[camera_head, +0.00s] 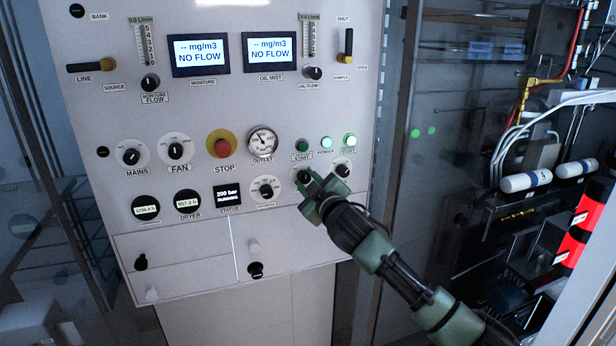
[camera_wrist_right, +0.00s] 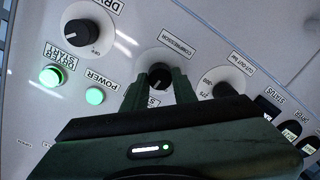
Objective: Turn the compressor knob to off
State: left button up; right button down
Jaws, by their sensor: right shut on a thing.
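The compressor knob (camera_wrist_right: 160,75) is a black knob on a round white dial plate, with its label beside it in the right wrist view. In the head view the knob (camera_head: 303,175) is partly covered by my right gripper (camera_head: 311,187). In the right wrist view my right gripper (camera_wrist_right: 159,92) has one finger on each side of the knob and is shut on it. The fingers hide part of the dial and its markings, so I cannot read the knob's setting. My left gripper is in neither view.
The dryer knob (camera_head: 343,170) is just right of the compressor knob. Green lit buttons (camera_head: 349,140) sit above. A cutout dial (camera_head: 266,189) and the status screen (camera_head: 228,196) are to the left. The red stop button (camera_head: 222,147) is farther left. An open cabinet with pipes is at right.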

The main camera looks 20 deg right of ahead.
jog(key=n+p, duration=0.2)
jog(key=n, duration=0.3)
jog(key=shift+a, duration=0.1)
jog(key=shift+f+n+h+p, duration=0.1)
jog(key=shift+n+h+p, duration=0.25)
jog(key=shift+n, duration=1.85)
jog(key=c, duration=1.1)
grip_release()
jog(key=s, duration=0.8)
